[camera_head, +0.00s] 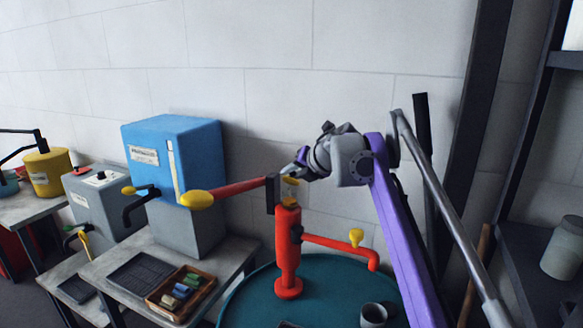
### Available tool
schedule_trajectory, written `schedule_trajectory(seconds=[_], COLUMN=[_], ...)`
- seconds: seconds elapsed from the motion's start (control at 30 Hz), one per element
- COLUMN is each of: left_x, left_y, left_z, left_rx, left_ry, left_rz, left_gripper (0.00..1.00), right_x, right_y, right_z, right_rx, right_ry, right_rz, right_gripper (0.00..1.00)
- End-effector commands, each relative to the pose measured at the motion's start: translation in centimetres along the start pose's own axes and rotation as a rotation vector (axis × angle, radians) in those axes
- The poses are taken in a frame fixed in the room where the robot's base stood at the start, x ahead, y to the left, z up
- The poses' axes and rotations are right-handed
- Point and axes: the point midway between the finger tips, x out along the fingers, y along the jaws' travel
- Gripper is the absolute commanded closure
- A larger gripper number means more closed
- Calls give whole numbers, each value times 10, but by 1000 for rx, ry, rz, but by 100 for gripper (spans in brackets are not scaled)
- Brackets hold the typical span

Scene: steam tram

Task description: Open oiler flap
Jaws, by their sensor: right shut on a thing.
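A red upright pump-like stand (287,250) stands on a round green table. It has a red lever ending in a yellow knob (197,199) at left and a red spout at right. Its top has a small yellow part (289,192) beside a dark plate (270,194). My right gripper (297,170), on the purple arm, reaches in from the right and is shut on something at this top. Its fingertips are small and partly hidden, so the exact part held is unclear. I cannot tell for certain which part is the oiler flap. My left gripper is not in view.
A blue box (175,160) on a grey base stands left of the stand. A wooden tray (181,292) of coloured blocks sits on the grey table before it. A grey cup (373,315) stands on the green table (240,300). Dark shelving (540,240) is at right.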

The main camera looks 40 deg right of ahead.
Motion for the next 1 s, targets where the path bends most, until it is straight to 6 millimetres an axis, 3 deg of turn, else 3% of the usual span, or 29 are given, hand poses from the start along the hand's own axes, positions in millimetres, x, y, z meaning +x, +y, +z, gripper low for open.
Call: schedule_trajectory(seconds=[0.1,0.5,1.0], left_x=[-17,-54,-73], left_y=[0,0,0], left_z=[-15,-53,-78], left_rx=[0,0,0], left_ry=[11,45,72], left_rz=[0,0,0], left_gripper=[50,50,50], right_x=[-1,8,16], right_y=[1,-7,-15], right_z=[10,18,18], right_rx=[80,341,538], right_ry=[75,334,534], right_rz=[1,4,4], right_gripper=[100,100,100])
